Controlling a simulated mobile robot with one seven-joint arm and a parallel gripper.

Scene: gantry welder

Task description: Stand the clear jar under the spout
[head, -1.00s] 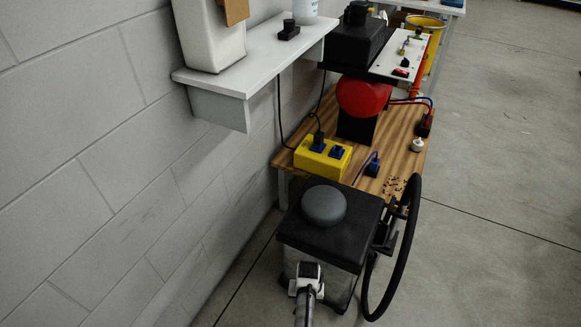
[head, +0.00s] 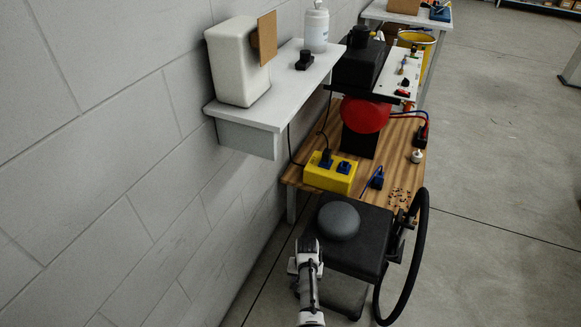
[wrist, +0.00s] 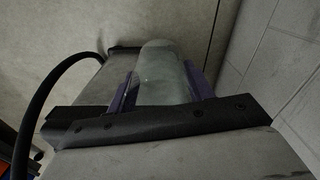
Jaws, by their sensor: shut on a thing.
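In the wrist view, the clear jar (wrist: 162,62) shows as a pale grey-green, see-through rounded thing between the purple fingers of my gripper (wrist: 163,90). The fingers are shut on it from both sides. In the head view, my arm's end is at the bottom centre, beside the black box with the grey dome; the fingers and jar cannot be made out there. No spout can be told for certain. A white bottle (head: 316,30) with a narrow top stands at the far end of the white wall shelf.
The white shelf (head: 225,112) holds a white container (head: 234,62) with a brown panel and a small black thing (head: 304,60). Open floor lies right.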

